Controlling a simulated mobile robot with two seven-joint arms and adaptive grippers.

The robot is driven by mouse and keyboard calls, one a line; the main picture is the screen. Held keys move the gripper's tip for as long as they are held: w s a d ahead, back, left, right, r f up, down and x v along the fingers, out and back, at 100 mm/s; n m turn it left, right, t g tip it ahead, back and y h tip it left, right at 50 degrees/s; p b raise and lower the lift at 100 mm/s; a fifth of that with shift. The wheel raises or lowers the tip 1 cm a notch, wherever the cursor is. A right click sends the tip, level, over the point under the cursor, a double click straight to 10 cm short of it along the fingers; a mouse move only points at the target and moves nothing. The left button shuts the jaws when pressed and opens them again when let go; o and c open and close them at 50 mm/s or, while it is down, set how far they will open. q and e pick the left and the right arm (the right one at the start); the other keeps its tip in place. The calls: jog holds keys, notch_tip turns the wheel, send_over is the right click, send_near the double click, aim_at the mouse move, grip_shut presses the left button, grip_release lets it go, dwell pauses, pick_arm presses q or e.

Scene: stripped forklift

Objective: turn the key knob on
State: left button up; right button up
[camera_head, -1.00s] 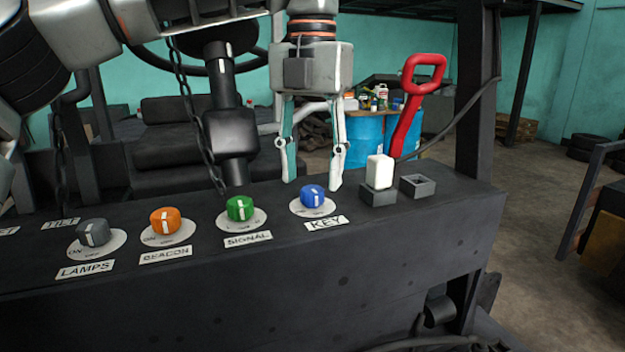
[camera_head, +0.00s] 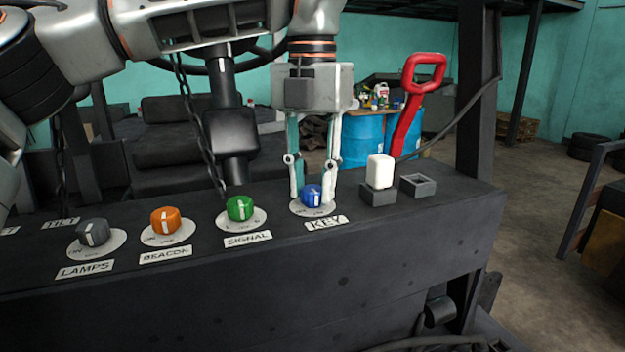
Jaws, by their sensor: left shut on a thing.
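The blue key knob (camera_head: 312,195) sits on a round white dial on the dark panel, above the label KEY (camera_head: 325,222). A white line on the knob's face points roughly up and down in the picture. My left gripper (camera_head: 312,193) points straight down from above, its two fingers on either side of the knob. It is shut on the knob. My right gripper is not in view.
Green signal (camera_head: 240,208), orange beacon (camera_head: 166,220) and grey lamps (camera_head: 93,232) knobs stand in a row to the left. A white block (camera_head: 380,171) in a grey socket and an empty socket (camera_head: 418,186) are close on the right. A red handle (camera_head: 408,105) rises behind them.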

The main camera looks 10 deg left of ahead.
aim_at(312, 189)
pick_arm(q)
jog(key=m, duration=1.1)
dwell(0.3)
jog(key=shift+m, duration=0.5)
jog(key=o, duration=1.1)
jog(key=shift+r, duration=0.1)
notch_tip(312, 189, up, 12)
jog(key=shift+f, duration=0.1)
